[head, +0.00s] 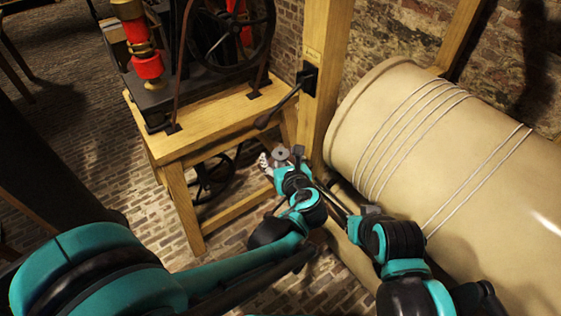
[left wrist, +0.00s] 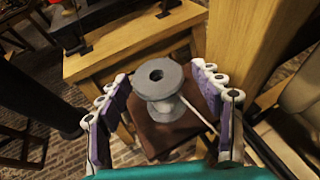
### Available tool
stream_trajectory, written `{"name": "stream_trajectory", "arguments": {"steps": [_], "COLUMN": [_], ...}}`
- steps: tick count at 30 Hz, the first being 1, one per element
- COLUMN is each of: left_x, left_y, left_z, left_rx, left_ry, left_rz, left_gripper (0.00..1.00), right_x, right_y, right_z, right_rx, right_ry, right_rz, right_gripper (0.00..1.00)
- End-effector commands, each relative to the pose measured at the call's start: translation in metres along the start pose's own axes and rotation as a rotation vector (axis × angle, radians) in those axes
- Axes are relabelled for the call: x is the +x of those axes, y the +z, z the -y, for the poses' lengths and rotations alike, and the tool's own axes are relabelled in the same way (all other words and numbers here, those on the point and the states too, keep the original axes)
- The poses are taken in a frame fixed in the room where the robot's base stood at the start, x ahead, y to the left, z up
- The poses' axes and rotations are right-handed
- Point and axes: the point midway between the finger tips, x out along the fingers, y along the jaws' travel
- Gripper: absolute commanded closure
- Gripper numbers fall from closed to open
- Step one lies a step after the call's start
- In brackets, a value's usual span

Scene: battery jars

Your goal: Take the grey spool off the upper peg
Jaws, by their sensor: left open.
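The grey spool (left wrist: 172,82) shows in the left wrist view with its flanged end and dark centre hole facing the camera. It sits in front of a reddish-brown block (left wrist: 150,135). My left gripper (left wrist: 165,105) is open, with one purple-and-white finger on each side of the spool and a gap visible on both sides. In the head view the spool (head: 281,153) is small, at the tip of my left gripper (head: 284,160). The peg itself is hidden. My right arm (head: 390,242) is at lower right; its fingers cannot be made out.
A wooden table (head: 215,115) carrying a machine with a black wheel (head: 235,30) stands behind, on the left. A wooden post (head: 325,70) with a black lever (head: 285,105) rises close by. A large cream cylinder (head: 440,140) wound with cord fills the right side.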

Motion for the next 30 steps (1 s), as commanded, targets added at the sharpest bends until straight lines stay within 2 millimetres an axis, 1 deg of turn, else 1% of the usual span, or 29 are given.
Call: {"name": "stream_trajectory", "arguments": {"steps": [2, 5, 6, 7, 8, 16, 19, 23, 27, 30], "left_x": [0.0, -0.001, -0.001, -0.001, -0.001, -0.001, -0.003, -0.011, -0.023, -0.03], "left_y": [0.0, 0.0, 0.0, 0.0, 0.0, 0.0, 0.005, 0.025, 0.054, 0.072], "left_z": [0.0, 0.0, 0.0, 0.0, 0.0, 0.0, 0.0, 0.0, 0.0, 0.0], "left_rx": [0.0, 0.0, 0.0, 0.0, 0.0, -0.001, -0.001, -0.001, -0.001, -0.001], "left_ry": [0.0, 0.0, 0.0, 0.0, 0.0, 0.0, 0.0, 0.0, 0.0, 0.0], "left_rz": [0.0, 0.0, 0.0, 0.0, 0.0, -0.001, -0.001, 0.0, 0.0, 0.0], "left_gripper": [0.34, 0.58, 0.68, 0.76, 0.81, 0.82, 0.82, 0.82, 0.82, 0.82], "right_x": [0.0, 0.0, 0.0, 0.0, 0.0, 0.0, -0.003, -0.013, -0.025, -0.032], "right_y": [0.0, 0.0, 0.0, 0.0, 0.0, 0.0, -0.002, -0.009, -0.018, -0.023], "right_z": [0.0, 0.0, 0.0, 0.0, 0.0, 0.0, 0.0, 0.0, 0.0, 0.0], "right_rx": [0.0, 0.0, 0.0, 0.0, 0.0, 0.0, 0.0, 0.0, 0.0, 0.0], "right_ry": [0.0, 0.0, 0.0, 0.0, 0.0, 0.0, 0.0, 0.0, 0.0, 0.0], "right_rz": [0.0, 0.0, 0.0, 0.0, 0.0, 0.0, 0.0, 0.0, 0.0, 0.0], "right_gripper": [1.0, 1.0, 1.0, 1.0, 1.0, 1.0, 1.0, 1.0, 1.0, 1.0]}}
